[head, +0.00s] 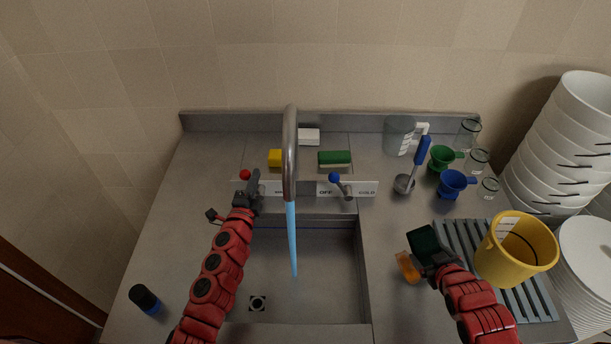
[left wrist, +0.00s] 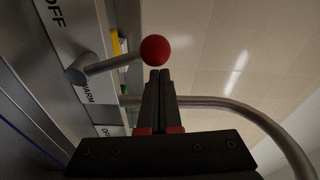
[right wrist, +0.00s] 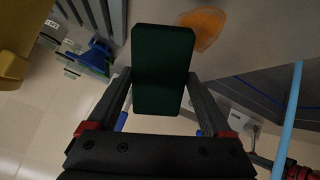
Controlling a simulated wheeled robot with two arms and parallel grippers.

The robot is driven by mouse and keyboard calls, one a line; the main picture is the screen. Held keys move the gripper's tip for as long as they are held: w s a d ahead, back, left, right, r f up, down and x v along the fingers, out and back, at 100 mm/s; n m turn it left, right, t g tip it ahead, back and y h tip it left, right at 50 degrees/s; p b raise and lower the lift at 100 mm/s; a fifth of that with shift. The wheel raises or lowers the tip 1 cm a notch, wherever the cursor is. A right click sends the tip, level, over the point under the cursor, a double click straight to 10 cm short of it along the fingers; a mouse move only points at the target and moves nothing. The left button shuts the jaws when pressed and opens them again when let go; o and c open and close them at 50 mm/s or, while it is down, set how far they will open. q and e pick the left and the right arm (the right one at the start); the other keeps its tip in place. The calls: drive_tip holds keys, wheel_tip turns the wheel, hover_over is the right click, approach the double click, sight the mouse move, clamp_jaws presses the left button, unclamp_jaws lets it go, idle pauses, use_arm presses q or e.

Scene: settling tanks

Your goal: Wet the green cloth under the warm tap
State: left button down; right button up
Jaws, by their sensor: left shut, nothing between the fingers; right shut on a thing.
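The dark green cloth (head: 424,242), a folded block, is held between my right gripper's fingers (head: 432,260), above the counter right of the sink. It fills the middle of the right wrist view (right wrist: 163,70). My left gripper (head: 250,186) is shut and empty beside the warm lever's red knob (head: 245,174). In the left wrist view the red knob (left wrist: 155,50) is just beyond the fingertips; contact is unclear. The tap spout (head: 290,150) pours a blue stream (head: 292,240) into the sink (head: 320,270). The cold lever has a blue knob (head: 334,177).
An orange patch (head: 407,267) lies on the counter beside the cloth. A yellow pot (head: 512,250) stands on the grey rack (head: 535,303) at right. Bowls (head: 570,120) are stacked behind. A green sponge (head: 334,158) sits behind the levers. A dark bottle (head: 144,298) is at left.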

use_arm(q)
drive_tip(key=shift+a+f, duration=0.1)
drive_tip(key=shift+a, duration=0.1)
use_arm(e)
drive_tip(key=shift+w+d, duration=0.1)
drive_tip(key=shift+f+b, duration=0.6)
use_arm(q)
drive_tip(key=shift+a+f, duration=0.2)
drive_tip(key=shift+a, duration=0.95)
use_arm(e)
drive_tip(key=shift+f, duration=0.1)
